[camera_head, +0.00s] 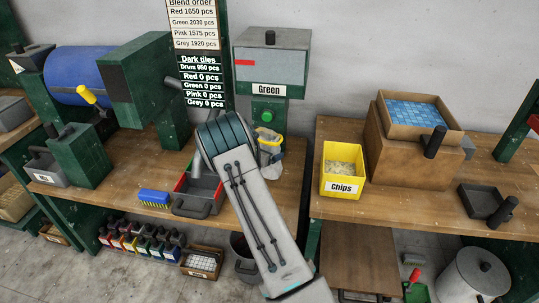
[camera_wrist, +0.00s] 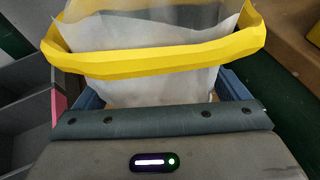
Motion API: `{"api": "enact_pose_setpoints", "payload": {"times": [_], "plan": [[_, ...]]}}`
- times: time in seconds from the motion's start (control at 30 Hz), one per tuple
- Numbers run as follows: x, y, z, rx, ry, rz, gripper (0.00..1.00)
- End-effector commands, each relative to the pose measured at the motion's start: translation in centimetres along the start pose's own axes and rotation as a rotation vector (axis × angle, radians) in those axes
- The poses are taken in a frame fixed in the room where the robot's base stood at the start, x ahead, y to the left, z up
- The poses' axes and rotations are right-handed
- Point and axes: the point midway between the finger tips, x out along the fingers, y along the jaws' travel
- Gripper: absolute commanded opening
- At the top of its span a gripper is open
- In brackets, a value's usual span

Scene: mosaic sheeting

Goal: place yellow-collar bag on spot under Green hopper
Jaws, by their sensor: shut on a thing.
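The yellow-collar bag (camera_head: 268,140) is below the Green hopper (camera_head: 271,60) in the head view, partly hidden behind my arm. In the wrist view the bag (camera_wrist: 150,85) is a pale translucent sack with a wide yellow collar, upright and open at the top. The green button block (camera_head: 268,112) under the hopper is just above the bag. The spot under the hopper is hidden, and I cannot tell whether the bag's base touches the bench.
A red-and-grey tray (camera_head: 197,190) and a blue brush (camera_head: 155,197) lie left of my arm on the wooden bench (camera_head: 110,195). A yellow Chips bin (camera_head: 342,171) and a wooden box (camera_head: 410,150) stand on the right bench. A gap separates the benches.

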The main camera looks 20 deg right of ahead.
Motion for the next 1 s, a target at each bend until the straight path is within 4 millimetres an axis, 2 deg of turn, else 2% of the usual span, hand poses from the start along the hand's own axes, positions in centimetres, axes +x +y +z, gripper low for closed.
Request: {"api": "enact_pose_setpoints", "payload": {"times": [0.1, 0.23, 0.53, 0.9, 0.93, 1.0], "plan": [[1.8, 0.0, 0.9, 0.002, -0.001, 0.0, 0.47], [2.5, 0.1, 1.0, 0.0, -0.001, 0.001, 0.47], [3.8, 0.0, -2.1, -0.001, 0.0, 0.0, 0.47], [4.0, 0.0, -2.6, 0.0, -0.001, 0.001, 0.47], [3.9, 0.0, -2.6, 0.0, 0.001, 0.0, 0.97], [3.9, 0.0, -2.5, 0.0, 0.001, 0.0, 1.0]]}}
